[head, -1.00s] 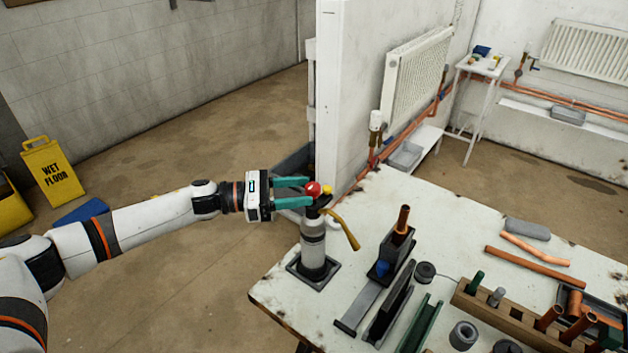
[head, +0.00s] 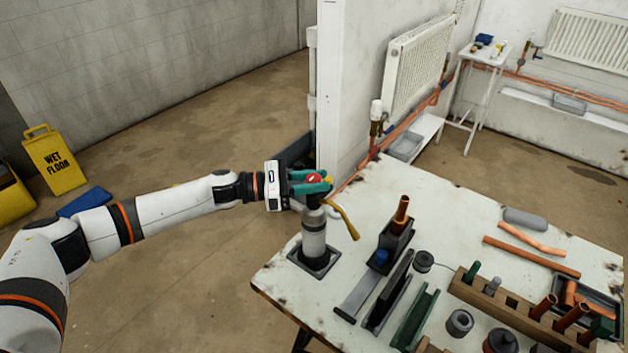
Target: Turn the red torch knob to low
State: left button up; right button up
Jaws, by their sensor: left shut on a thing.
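The torch (head: 314,236) stands upright in a dark square base at the left corner of the workbench, with a grey cylinder and a brass burner tube (head: 346,217) angling down to the right. Its red knob (head: 314,179) is at the top left of the torch head. My left gripper (head: 314,182) comes in from the left, its teal fingers on either side of the red knob and shut on it. The fingers hide part of the knob, so its setting cannot be read. My right gripper is not in view.
The white workbench (head: 420,195) holds a copper pipe in a vice-like fixture (head: 395,245), a wooden rack (head: 500,303), loose copper pipes (head: 530,258) and dark channels. A white partition wall (head: 345,90) with a radiator (head: 420,62) rises behind the torch. Open floor lies left.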

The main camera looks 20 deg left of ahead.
pick_arm(q)
jog(key=shift+f+t, duration=0.1)
jog(key=shift+t, duration=0.2)
jog(key=n+t+y+b, duration=0.1)
jog(key=n+t+y, duration=0.1)
jog(key=t, duration=0.1)
jog(key=shift+s+f+n+b, duration=0.1)
jog(key=shift+n+b, duration=0.25)
jog(key=shift+n, duration=0.05)
jog(key=shift+d+n+t+y, duration=0.1)
jog(key=shift+n+t+y, duration=0.8)
jog(key=shift+t+y, duration=0.15)
jog(key=shift+n+t+y, duration=0.4)
jog(key=shift+t+y, duration=0.05)
jog(key=shift+y, duration=0.2)
jog(key=n+t+y, duration=0.1)
jog(key=y, duration=0.1)
jog(key=n+t+y+p, duration=0.1)
jog(key=n+y, duration=0.1)
jog(key=shift+r+t+y, duration=0.3)
jog(key=shift+r, duration=0.05)
jog(key=shift+f+n+t+y+p, duration=0.1)
jog(key=shift+n+t+y+p, duration=0.2)
jog(key=shift+n+y+p, duration=0.5)
jog(key=shift+f+n+t+y+p, duration=0.1)
jog(key=shift+n+t+y+p, duration=0.2)
jog(key=shift+n+y, duration=0.9)
jog(key=shift+y, duration=0.4)
jog(key=o, duration=1)
jog(key=shift+c, duration=0.2)
